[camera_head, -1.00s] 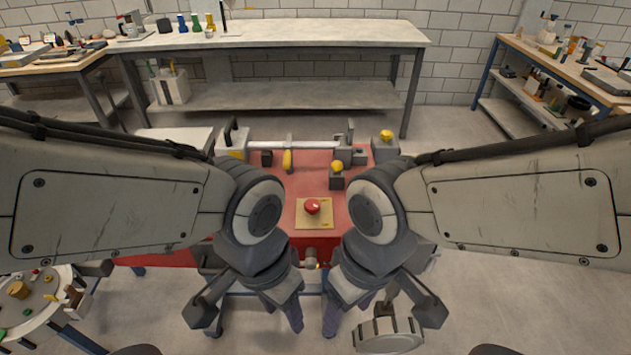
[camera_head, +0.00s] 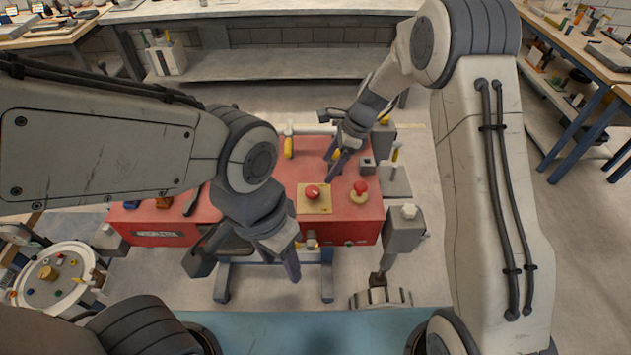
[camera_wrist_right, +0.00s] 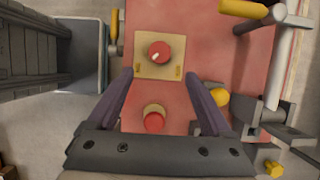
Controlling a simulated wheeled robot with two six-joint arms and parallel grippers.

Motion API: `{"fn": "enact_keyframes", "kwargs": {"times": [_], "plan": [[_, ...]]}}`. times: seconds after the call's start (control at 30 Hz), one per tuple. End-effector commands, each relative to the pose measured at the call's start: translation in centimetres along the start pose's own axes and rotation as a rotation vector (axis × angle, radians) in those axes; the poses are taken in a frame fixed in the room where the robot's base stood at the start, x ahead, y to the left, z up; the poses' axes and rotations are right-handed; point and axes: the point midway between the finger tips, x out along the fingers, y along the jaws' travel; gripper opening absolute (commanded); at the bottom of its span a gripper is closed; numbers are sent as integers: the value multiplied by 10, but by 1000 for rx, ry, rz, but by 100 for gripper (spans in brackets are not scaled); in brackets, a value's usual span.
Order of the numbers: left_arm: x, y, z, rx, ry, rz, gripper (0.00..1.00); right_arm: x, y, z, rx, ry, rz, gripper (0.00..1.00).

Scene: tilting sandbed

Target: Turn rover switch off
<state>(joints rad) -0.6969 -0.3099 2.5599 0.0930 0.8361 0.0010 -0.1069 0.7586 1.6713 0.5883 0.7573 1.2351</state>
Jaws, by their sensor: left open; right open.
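A round red rotary knob with a white mark sits on a square yellow plate (camera_head: 313,207) on top of the red bench; this looks like the rover switch (camera_head: 313,191). In the right wrist view the knob (camera_wrist_right: 160,52) lies just beyond my fingertips, and its white mark points down-left. My right gripper (camera_head: 338,162) is open and empty, above the bench behind the plate. It also shows in the right wrist view (camera_wrist_right: 160,76). My left gripper (camera_head: 280,258) is open and empty, low in front of the bench, left of the plate.
A second red button (camera_head: 360,191) stands right of the plate; in the right wrist view it (camera_wrist_right: 154,119) shows between my fingers. Yellow-handled fittings (camera_head: 289,148) line the bench's far edge. A round table (camera_head: 48,290) stands at lower left.

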Motion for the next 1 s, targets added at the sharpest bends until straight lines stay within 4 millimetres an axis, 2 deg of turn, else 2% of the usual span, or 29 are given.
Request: {"fn": "enact_keyframes", "kwargs": {"times": [0.5, 0.7, 0.97, 1.0], "plan": [[-18, 1, -1, -1, 0, 0, 50, 84, 1, 0, 2, 1, 5, 84], [-20, 1, -1, -1, 0, 0, 50, 100, 1, 0, 1, 1, 1, 84], [-20, 1, -1, -1, 0, 0, 50, 102, 0, 0, 1, 1, 1, 84], [-20, 1, -1, -1, 0, 0, 50, 102, 0, 0, 1, 1, 1, 80]]}}
